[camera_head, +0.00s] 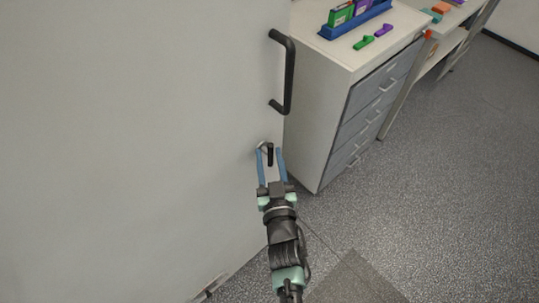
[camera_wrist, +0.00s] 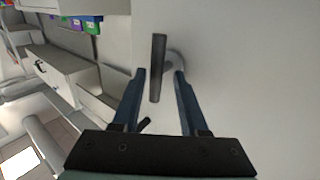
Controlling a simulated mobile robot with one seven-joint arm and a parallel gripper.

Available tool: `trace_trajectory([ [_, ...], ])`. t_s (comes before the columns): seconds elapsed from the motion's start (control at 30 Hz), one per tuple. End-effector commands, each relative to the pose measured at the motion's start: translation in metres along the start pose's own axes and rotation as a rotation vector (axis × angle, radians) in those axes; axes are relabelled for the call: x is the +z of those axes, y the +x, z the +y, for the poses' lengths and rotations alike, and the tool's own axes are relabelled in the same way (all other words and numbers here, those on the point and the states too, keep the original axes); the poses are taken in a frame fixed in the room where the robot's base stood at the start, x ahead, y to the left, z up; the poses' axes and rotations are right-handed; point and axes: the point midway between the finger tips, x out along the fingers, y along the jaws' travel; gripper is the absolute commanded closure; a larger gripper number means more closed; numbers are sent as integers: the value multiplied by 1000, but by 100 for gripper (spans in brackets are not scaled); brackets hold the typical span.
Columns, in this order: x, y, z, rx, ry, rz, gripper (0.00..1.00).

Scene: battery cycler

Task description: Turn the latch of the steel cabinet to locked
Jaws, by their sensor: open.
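The steel cabinet (camera_head: 130,130) shows as a large pale grey face filling the left of the head view. Its black bar handle (camera_head: 288,75) stands near the right edge. Below the handle is the small dark latch lever (camera_head: 269,154) on a round light base. My gripper (camera_head: 267,152) is open, with its two blue fingers on either side of the latch. In the wrist view the latch (camera_wrist: 158,68) sticks up between and beyond the fingertips (camera_wrist: 160,72). Whether either finger touches it I cannot tell.
A drawer unit (camera_head: 350,120) stands right of the cabinet, with a blue rack (camera_head: 355,22), a green piece (camera_head: 363,42) and a purple piece (camera_head: 384,30) on top. The grey floor (camera_head: 440,180) at the right is clear.

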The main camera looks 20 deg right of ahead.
Motion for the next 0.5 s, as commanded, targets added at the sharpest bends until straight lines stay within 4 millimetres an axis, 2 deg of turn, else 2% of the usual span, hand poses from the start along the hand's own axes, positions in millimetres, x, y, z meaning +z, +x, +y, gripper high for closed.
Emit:
trace_trajectory([
  [0.27,0,1,0,0,0,0,57],
  [0.37,0,1,0,0,-1,0,71],
  [0.5,0,1,0,0,-1,0,96],
])
